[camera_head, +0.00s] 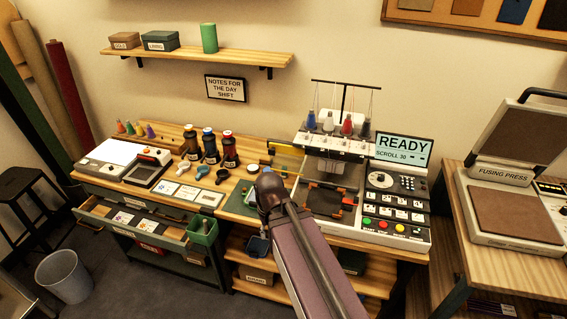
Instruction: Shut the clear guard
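The grey sewing machine (333,143) stands on the right part of the wooden workbench, with several thread cones on top and a dark work area with orange parts below its head. I take a faint see-through sheet at the front of the head (335,166) to be the clear guard. Its edges are hard to make out, and I cannot tell how far open it stands. My arm rises from the bottom of the picture and its dark joint lies left of the machine, over the bench edge. No gripper fingers show, and I cannot see contact with the guard.
The control panel (392,196) with colored buttons and a READY screen (403,149) sits right of the work area. An open drawer (135,222) juts out at left. A fusing press (510,205) stands at far right.

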